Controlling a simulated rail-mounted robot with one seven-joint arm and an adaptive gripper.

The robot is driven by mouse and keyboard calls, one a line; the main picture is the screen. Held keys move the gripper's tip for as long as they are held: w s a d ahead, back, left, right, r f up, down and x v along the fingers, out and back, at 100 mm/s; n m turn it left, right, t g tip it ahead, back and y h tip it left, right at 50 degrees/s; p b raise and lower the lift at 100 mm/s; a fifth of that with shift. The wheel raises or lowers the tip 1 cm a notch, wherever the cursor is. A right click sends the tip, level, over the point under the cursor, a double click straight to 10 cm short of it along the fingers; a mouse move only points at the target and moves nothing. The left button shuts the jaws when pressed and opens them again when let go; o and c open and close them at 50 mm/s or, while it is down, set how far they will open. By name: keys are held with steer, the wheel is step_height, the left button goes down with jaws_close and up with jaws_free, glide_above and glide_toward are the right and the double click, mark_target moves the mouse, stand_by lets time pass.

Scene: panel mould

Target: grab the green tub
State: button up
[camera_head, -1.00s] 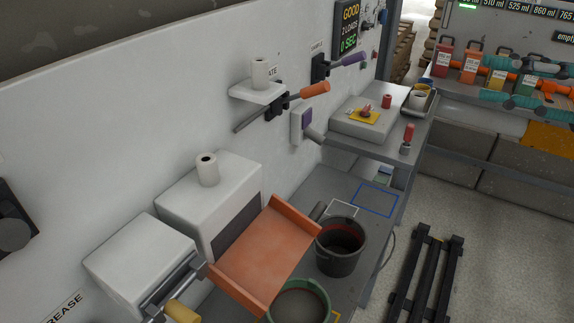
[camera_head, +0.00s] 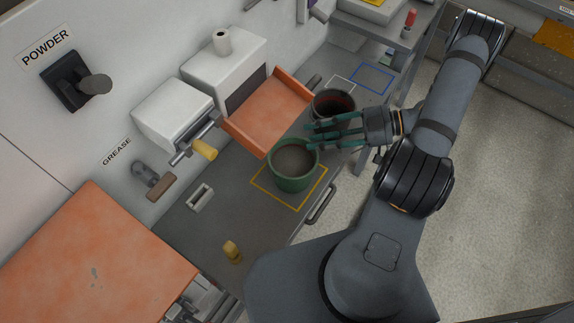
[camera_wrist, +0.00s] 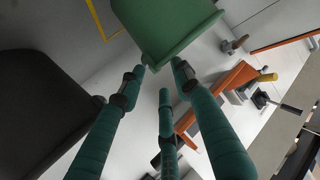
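The green tub (camera_head: 292,182) stands upright on the grey bench inside a yellow outlined square and holds something grey-brown. My gripper (camera_head: 312,137) reaches in from the right at the tub's back right rim, its teal fingers spread and empty. In the wrist view the fingers (camera_wrist: 158,82) are apart, and the green tub (camera_wrist: 165,30) lies just ahead of their tips. Whether any fingertip touches the tub I cannot tell.
A dark bucket (camera_head: 333,104) stands close behind the tub, partly beside my fingers. An orange tray (camera_head: 265,112) slopes down at the tub's back left. A yellow-brown object (camera_head: 232,251) and a grey-white block (camera_head: 200,197) lie on the bench. A drawer handle (camera_head: 320,203) sticks out in front.

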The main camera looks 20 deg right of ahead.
mark_target(293, 146)
steer(key=p+x, duration=0.1)
steer(key=x, duration=0.5)
steer(key=shift+w+a+f, duration=0.15)
steer(key=shift+a+f, duration=0.05)
steer(key=shift+a, duration=0.1)
steer(key=shift+c, duration=0.6)
jaws_close()
